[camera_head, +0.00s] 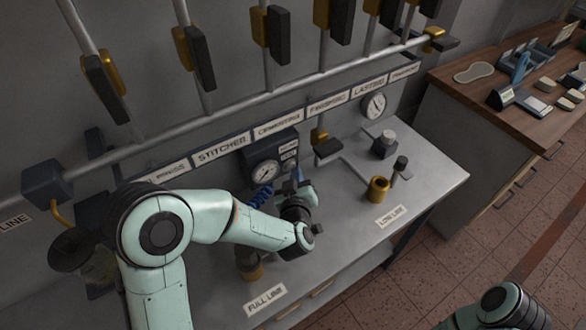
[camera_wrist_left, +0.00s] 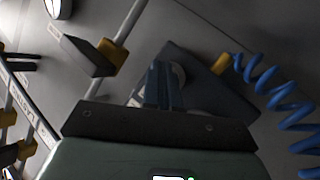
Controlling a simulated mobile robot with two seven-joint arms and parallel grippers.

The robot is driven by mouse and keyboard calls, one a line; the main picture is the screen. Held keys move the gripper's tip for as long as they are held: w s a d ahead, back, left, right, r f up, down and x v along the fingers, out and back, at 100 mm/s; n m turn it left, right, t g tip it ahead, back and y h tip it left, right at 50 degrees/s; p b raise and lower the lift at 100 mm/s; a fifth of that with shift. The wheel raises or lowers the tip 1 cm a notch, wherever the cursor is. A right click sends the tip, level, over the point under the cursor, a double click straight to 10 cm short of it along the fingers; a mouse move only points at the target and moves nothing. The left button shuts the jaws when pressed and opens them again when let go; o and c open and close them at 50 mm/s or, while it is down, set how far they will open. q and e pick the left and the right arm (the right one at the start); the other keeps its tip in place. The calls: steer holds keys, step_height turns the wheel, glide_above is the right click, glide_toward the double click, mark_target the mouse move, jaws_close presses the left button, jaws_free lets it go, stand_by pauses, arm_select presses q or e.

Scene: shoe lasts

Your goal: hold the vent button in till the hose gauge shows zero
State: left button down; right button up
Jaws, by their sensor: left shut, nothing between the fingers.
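The hose gauge (camera_head: 265,172) is a white round dial on the front of a dark box (camera_head: 282,146); its needle is too small to read. A blue coiled hose (camera_head: 261,196) hangs below it and shows at the right in the left wrist view (camera_wrist_left: 268,88). My left gripper (camera_head: 297,179) is shut and empty, at the right part of the box front. In the left wrist view its blue fingers (camera_wrist_left: 158,80) point at the box, beside a pale round part (camera_wrist_left: 178,74), perhaps the vent button. The fingers partly cover it; I cannot tell whether they touch it. My right gripper is out of view.
Pipes with yellow-and-black valve handles (camera_head: 271,35) run above the bench (camera_head: 335,225). Another gauge (camera_head: 374,105) is on the back wall. A brass fitting (camera_head: 378,188) and a dark knob stand on the right of the bench. A wooden counter (camera_head: 470,85) is farther right.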

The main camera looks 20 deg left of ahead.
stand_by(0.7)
arm_select(q)
steer(key=shift+s+d+b, duration=0.3)
steer(key=shift+s+d, duration=0.2)
steer(key=shift+d, duration=0.1)
steer(key=shift+s+d, duration=0.1)
steer(key=shift+d, duration=0.05)
steer(key=shift+s+d+b, duration=0.3)
steer(key=shift+s+d, duration=0.5)
steer(key=shift+d, duration=0.2)
steer(key=shift+s+d+b, duration=0.25)
steer(key=shift+s+d, duration=0.5)
steer(key=shift+d, duration=0.25)
